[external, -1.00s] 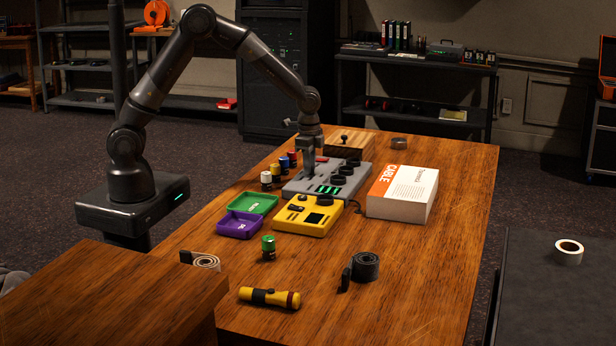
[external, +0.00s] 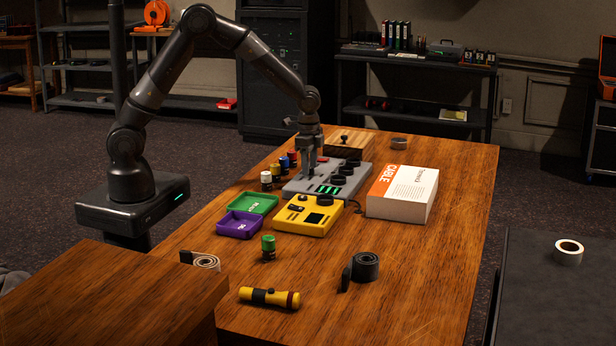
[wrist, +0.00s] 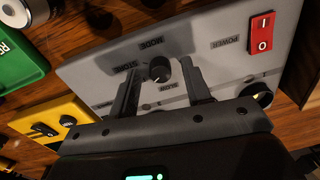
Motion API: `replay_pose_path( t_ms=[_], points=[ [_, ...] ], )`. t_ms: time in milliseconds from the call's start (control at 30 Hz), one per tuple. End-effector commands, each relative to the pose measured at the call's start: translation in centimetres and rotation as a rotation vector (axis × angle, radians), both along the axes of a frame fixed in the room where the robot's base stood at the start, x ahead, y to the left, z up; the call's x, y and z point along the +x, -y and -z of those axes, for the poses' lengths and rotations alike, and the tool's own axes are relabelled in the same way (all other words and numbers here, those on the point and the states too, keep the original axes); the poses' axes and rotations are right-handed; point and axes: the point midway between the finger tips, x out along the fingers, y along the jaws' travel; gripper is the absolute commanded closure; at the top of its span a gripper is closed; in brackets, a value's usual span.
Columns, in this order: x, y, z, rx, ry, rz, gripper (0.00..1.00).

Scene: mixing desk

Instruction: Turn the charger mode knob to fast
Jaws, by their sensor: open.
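The charger is a grey panel box (external: 297,188) on the desk, seen close in the wrist view (wrist: 95,68). Its mode knob (wrist: 159,70) is a small dark round knob beside the MODE label, with STORE to its left and SLOW below it. The fast label is not readable; my right finger may cover it. My gripper (external: 311,170) is over the far left part of the charger. In the wrist view my open gripper (wrist: 160,73) has one finger on each side of the knob, with visible gaps. I cannot tell the finger height over the panel.
A red power switch (wrist: 262,33) is on the same panel, right of the knob. A yellow device (external: 296,222), green tray (external: 262,203) and purple tray (external: 232,229) stand in front. A cable box (external: 400,208) is to the right. Small coloured jars (external: 266,178) stand left.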

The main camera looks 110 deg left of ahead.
Motion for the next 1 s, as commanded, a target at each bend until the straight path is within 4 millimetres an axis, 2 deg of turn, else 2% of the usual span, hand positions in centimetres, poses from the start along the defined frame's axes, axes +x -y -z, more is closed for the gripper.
replay_pose_path(
  t_ms=[500,700,1000],
  points=[
    [0.0,0.4,-9.0,0.002,0.003,0.0,0.56],
    [0.0,0.5,-10.4,0.001,0.001,0.0,0.56],
    [0.0,0.5,-10.5,0.0,0.0,0.0,0.56]
  ],
)
